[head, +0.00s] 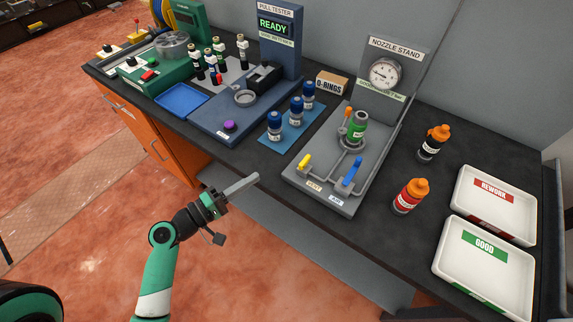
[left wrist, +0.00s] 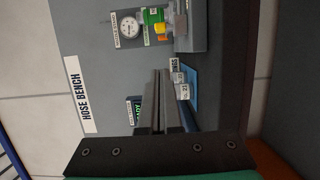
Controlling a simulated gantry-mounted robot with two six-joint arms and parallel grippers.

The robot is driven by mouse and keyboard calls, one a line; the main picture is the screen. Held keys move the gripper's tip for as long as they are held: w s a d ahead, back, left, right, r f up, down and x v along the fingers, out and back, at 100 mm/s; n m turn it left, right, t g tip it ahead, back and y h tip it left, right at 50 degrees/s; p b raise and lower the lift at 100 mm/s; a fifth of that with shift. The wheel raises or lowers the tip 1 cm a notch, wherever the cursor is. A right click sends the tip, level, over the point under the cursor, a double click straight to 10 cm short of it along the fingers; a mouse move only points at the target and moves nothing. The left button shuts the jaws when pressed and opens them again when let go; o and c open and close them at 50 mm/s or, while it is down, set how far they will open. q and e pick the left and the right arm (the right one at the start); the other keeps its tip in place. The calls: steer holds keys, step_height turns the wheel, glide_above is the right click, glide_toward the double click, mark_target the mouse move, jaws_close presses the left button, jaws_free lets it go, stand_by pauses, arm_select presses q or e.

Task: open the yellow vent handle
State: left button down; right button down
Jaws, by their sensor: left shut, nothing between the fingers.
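The yellow vent handle (head: 304,163) sits at the front left of the grey nozzle stand (head: 335,205), above a label that seems to read VENT. A blue handle (head: 352,171) stands to its right, by the label AIR. A green bottle (head: 358,128) is held upright in the stand. My left gripper (head: 257,177) is shut and empty, in front of the bench edge, left of the yellow handle and apart from it. In the left wrist view its fingers (left wrist: 161,75) lie together. My right gripper is not in view.
Several blue-capped bottles (head: 297,111) stand on a blue mat left of the nozzle stand. A red bottle (head: 410,196) and a black bottle (head: 434,143) stand to its right. The REWORK tray (head: 465,210) and GOOD tray (head: 442,262) are at the right. An O-RINGS box (head: 331,85) is behind.

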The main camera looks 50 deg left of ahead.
mark_target(305, 162)
arm_select(q)
steer(key=shift+s+a+n+y, duration=0.15)
steer(key=shift+a+n+y, duration=0.15)
steer(key=shift+a+y, duration=0.25)
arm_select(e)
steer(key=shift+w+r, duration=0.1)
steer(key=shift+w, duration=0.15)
arm_select(q)
steer(key=shift+h, duration=0.25)
steer(key=w, duration=1)
steer(key=shift+w+a+b, duration=0.15)
steer(key=shift+a+b, duration=0.15)
steer(key=shift+a, duration=0.05)
steer(key=shift+w+d+p, duration=0.2)
steer(key=shift+w+d, duration=0.1)
steer(key=shift+d, duration=0.65)
steer(key=shift+w+d+p, duration=0.2)
steer(key=shift+w+d, duration=0.05)
steer(key=shift+d, duration=0.65)
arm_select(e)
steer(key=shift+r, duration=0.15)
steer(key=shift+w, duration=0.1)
